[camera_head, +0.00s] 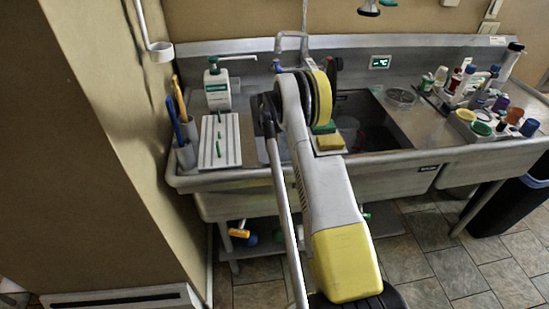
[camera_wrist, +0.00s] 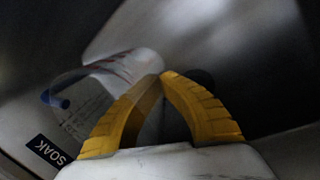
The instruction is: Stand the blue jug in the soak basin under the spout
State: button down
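A clear jug with a blue part and red and blue markings (camera_wrist: 80,112) shows blurred in the wrist view, tilted in the picture. My gripper's yellow fingers (camera_wrist: 162,76) come together at their tips at the jug's right edge. The left finger shows partly through its clear wall, so the wall seems pinched between them. A SOAK label (camera_wrist: 47,149) lies at lower left on the basin. In the head view, a clear vessel (camera_head: 348,125) shows inside the dark basin (camera_head: 375,118), behind my arm. My arm hides the gripper there. I cannot tell whether the jug touches the basin floor.
A tap (camera_head: 290,38) rises at the back of the sink. A soap bottle (camera_head: 217,86) and a white ribbed board (camera_head: 220,142) are left of my arm. Many bottles and jars (camera_head: 470,85) crowd the right counter. A dark bin (camera_head: 515,200) stands at right.

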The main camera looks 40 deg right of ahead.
aim_at(274, 153)
jog(key=x, duration=0.1)
jog(key=b+x, duration=0.1)
jog(key=x, duration=0.1)
jog(key=a+x, duration=0.1)
jog(key=x, duration=0.1)
jog(key=shift+s+f, duration=0.1)
jog(key=shift+s, duration=0.2)
jog(key=c, duration=2.1)
grip_release()
jog(key=shift+f+b, duration=0.1)
jog(key=shift+b, duration=0.25)
jog(key=o, duration=0.5)
jog(key=p+v, duration=0.4)
jog(key=v, duration=0.8)
jog(key=shift+r, duration=0.25)
